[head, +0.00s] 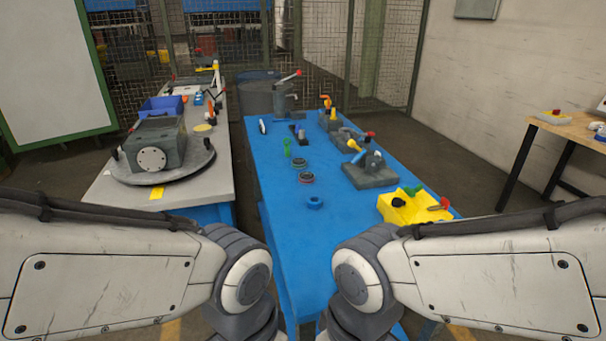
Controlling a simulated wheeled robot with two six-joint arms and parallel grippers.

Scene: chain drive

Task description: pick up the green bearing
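Two small dark rings lie on the blue table. The farther ring (299,162) has a greenish edge and looks like the green bearing, though it is small in the picture. The nearer ring (306,178) has a reddish edge. A blue ring-shaped part (314,202) lies closer to me. Both my arms cross the bottom of the head view and bend down out of it. Neither gripper shows, so I cannot see their state.
The blue table (283,232) has a bare near end. A small green object (287,147) stands beyond the rings. A grey fixture (369,171) and a yellow block (408,206) line the right side. A grey table (105,193) with a round plate stands left.

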